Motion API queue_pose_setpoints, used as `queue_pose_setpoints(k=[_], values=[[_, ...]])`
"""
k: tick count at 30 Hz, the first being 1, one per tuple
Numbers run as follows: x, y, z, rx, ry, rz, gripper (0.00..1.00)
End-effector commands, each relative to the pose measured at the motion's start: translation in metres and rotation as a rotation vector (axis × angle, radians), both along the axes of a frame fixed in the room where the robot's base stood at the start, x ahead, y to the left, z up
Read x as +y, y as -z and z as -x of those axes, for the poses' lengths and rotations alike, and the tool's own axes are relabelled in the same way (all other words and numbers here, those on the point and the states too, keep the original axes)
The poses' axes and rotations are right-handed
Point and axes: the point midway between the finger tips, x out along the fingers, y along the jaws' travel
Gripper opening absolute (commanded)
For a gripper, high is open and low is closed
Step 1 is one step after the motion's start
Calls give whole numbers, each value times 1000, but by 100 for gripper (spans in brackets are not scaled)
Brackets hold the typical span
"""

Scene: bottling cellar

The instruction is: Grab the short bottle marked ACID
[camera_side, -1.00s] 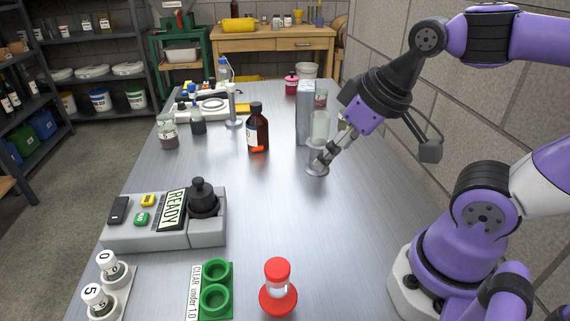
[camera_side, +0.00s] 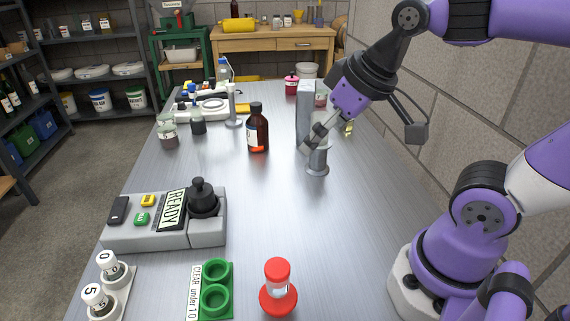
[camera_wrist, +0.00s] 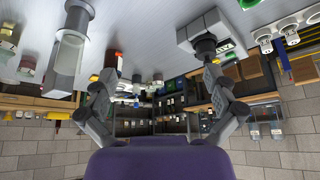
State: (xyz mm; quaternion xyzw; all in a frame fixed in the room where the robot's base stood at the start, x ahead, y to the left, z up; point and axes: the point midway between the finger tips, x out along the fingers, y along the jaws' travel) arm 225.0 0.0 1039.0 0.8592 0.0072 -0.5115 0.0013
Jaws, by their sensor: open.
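No label reading ACID can be made out in either view. An amber bottle (camera_side: 259,132) with a dark cap and a pale label stands upright mid-table. Small squat bottles stand farther left: one with a greyish body (camera_side: 168,136) and a dark one (camera_side: 198,126); their labels are too small to read. My gripper (camera_side: 306,149) is over the table to the right of the amber bottle, apart from it, in front of the glass cylinder. In the wrist view its two fingers (camera_wrist: 160,66) are spread with nothing held between them.
A glass cylinder on a round foot (camera_side: 317,168) stands by my gripper, partly hidden; a grey upright block (camera_side: 303,105) is behind. A READY console (camera_side: 130,232), green ring holder (camera_side: 231,300) and red-based jar (camera_side: 278,299) are in front.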

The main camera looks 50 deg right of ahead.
Motion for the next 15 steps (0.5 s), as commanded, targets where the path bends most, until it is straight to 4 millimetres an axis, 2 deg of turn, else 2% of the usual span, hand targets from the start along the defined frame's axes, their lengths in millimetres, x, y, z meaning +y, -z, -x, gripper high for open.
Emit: queue_pose_setpoints(k=[4, 8, 11, 15], values=[[-9, -28, -59, -5, -23, -11, 100], [-29, -42, -122, -17, -54, -18, 100], [-52, -40, -168, -28, -80, -20, 100], [-91, -22, -222, -44, -117, -19, 100]])
